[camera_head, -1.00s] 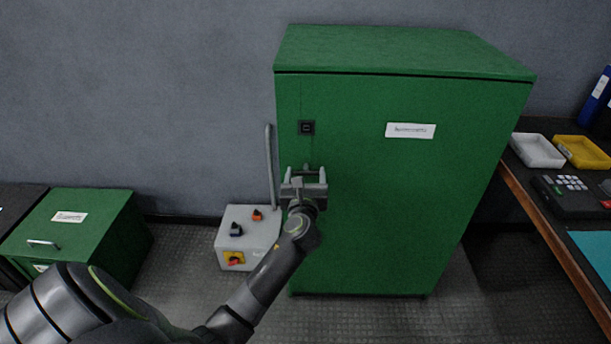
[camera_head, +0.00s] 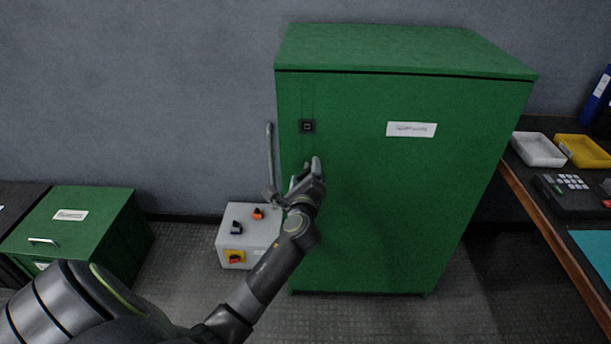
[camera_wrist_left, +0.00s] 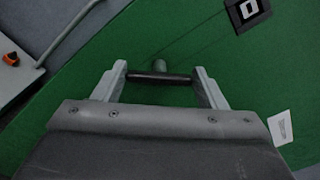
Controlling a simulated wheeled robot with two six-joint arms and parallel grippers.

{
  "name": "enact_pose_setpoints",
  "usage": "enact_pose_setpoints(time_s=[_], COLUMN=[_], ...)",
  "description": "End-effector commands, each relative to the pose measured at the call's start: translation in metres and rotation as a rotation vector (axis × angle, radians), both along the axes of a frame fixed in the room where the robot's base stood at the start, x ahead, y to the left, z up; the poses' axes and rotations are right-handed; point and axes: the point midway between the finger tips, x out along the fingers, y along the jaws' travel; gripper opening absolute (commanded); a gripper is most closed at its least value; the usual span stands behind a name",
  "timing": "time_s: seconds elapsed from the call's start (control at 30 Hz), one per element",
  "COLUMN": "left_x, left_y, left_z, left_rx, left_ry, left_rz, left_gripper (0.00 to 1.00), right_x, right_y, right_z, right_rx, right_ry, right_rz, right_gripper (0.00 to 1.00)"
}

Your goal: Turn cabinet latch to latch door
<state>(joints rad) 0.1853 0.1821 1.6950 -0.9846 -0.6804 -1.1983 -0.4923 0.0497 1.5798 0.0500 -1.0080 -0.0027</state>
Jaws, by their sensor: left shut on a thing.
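The tall green cabinet (camera_head: 400,190) stands against the wall, its front door looking closed. My left gripper (camera_head: 308,168) is at the left side of the door, below a small black square fitting (camera_head: 307,126). In the left wrist view, its two grey fingers (camera_wrist_left: 160,77) are shut on the ends of the dark latch handle (camera_wrist_left: 150,77). A short grey-green post (camera_wrist_left: 160,65) shows behind the handle. In the head view the gripper hides most of the latch. The black square fitting also shows in the wrist view (camera_wrist_left: 246,10), tilted. My right gripper is not in view.
A grey control box (camera_head: 247,240) with knobs stands left of the cabinet, beside a grey upright pipe (camera_head: 270,155). A low green cabinet (camera_head: 75,225) is at left. A bench with white tray (camera_head: 537,150) and yellow tray (camera_head: 583,151) is at right.

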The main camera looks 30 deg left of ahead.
Motion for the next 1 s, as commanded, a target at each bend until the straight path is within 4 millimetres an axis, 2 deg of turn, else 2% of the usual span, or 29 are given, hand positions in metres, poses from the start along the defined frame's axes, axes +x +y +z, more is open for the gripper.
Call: enact_pose_setpoints(time_s=[0.6,1.0], left_x=[0.0,-0.001], left_y=[0.001,0.001], left_z=[-0.003,-0.003], left_rx=[-0.459,-0.6], left_ry=[-0.281,-0.367], left_rz=[0.0,0.001], left_gripper=[0.43,0.43], right_x=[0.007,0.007], right_y=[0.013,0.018], right_z=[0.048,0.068], right_rx=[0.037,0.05], right_ry=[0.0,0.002], right_rz=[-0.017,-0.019], right_gripper=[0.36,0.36])
